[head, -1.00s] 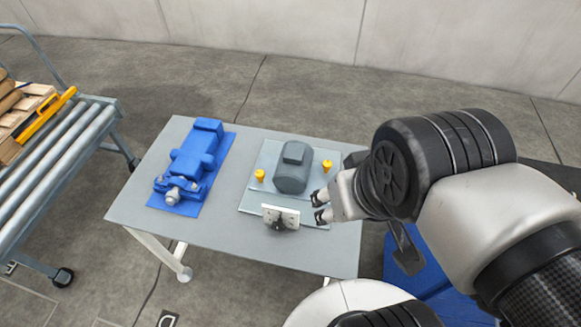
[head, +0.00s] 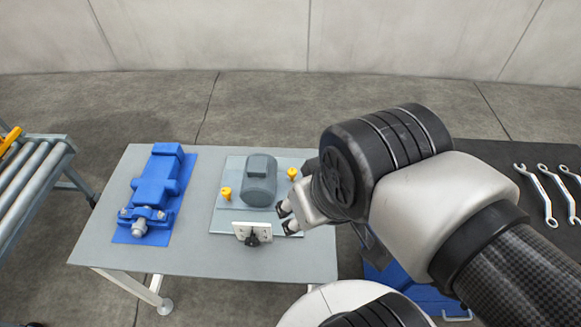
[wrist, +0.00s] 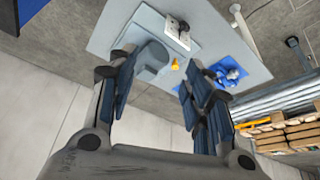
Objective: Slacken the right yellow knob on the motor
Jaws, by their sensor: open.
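The grey motor (head: 260,182) sits on a light plate (head: 232,170) on the grey table. The right yellow knob (head: 292,173) stands just right of the motor, and the left yellow knob (head: 225,193) stands on its other side. My gripper (head: 287,218) is open and empty, above the plate's near right part, nearer the camera than the right knob and apart from it. In the wrist view, the motor (wrist: 152,56) and the left knob (wrist: 175,64) show between my open fingers (wrist: 165,72). The right knob is not visible there.
A blue pump (head: 158,185) rests on a blue mat at the table's left. Several wrenches (head: 548,195) lie on a dark surface at far right. A roller conveyor (head: 30,165) stands at left.

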